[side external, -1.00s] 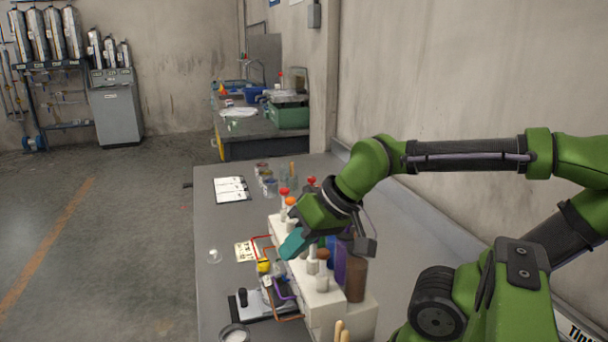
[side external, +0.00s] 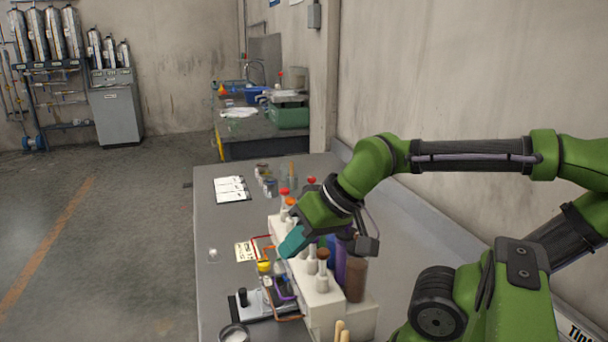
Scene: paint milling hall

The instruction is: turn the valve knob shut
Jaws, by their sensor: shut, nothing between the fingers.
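A small yellow knob-like part (side external: 264,266) stands on the bench among tubing, in front of a white rack, in the side external view. It looks like the valve knob, but it is too small to read its setting. My gripper (side external: 289,245), with teal fingers, is shut with nothing held. It points down and left, above and to the right of the yellow part, and seems apart from it. My wrist hides part of the rack behind the gripper.
The white rack (side external: 322,309) holds several bottles close to my gripper. A black-handled device (side external: 242,297) and a beaker (side external: 234,333) stand at the near bench edge. A clipboard (side external: 231,189) lies farther back. The bench (side external: 215,225) is mostly clear on the left.

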